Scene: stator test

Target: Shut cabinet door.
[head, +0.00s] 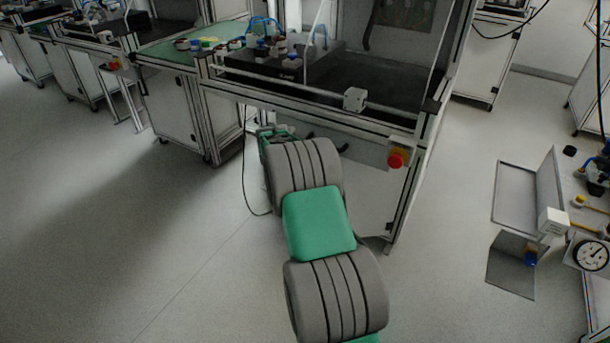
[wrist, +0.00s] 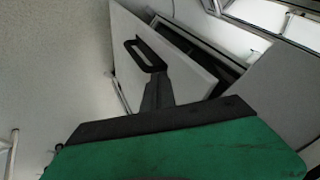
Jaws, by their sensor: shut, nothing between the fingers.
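The cabinet door (wrist: 186,74) is a pale panel with a black bar handle (wrist: 152,53) in the wrist view. It stands partly open, with a dark gap along its right edge. My gripper (wrist: 157,82) is shut and empty, its dark fingers pointing at the door just below the handle. I cannot tell whether the fingertips touch it. In the head view my arm reaches toward the cabinet (head: 375,195) under the workbench and hides most of the door and the gripper.
The workbench (head: 390,118) with its metal frame and a red knob (head: 396,159) is above the cabinet. A side table with a dial gauge (head: 591,255) stands at the right. Open grey floor lies at the left.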

